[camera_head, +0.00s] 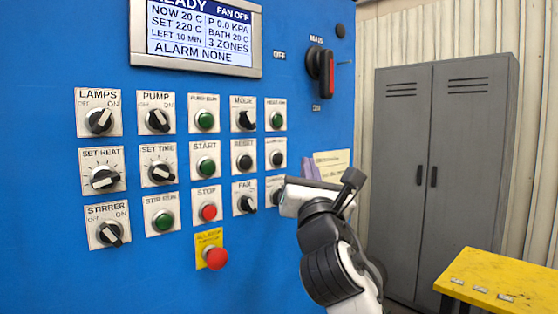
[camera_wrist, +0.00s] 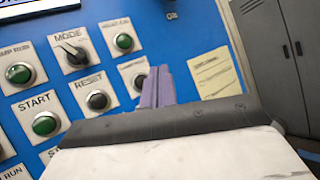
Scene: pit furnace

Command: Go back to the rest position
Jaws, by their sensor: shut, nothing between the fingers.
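My gripper (camera_head: 311,168) is in front of the right part of the blue control panel (camera_head: 130,270). Its purple fingers are together and empty. In the wrist view the closed fingers (camera_wrist: 158,87) stick up past the dark edge of my gripper body, near the reset button (camera_wrist: 97,100) and a paper note. I cannot tell from these frames how far the fingertips are from the panel. My gripper and wrist partly hide the lower right controls in the head view.
The display (camera_head: 200,28) reads READY, fan off, alarm none. A red all-stop button (camera_head: 216,258) sits low on the panel. A grey cabinet (camera_head: 440,160) and a yellow table (camera_head: 500,270) stand at the right.

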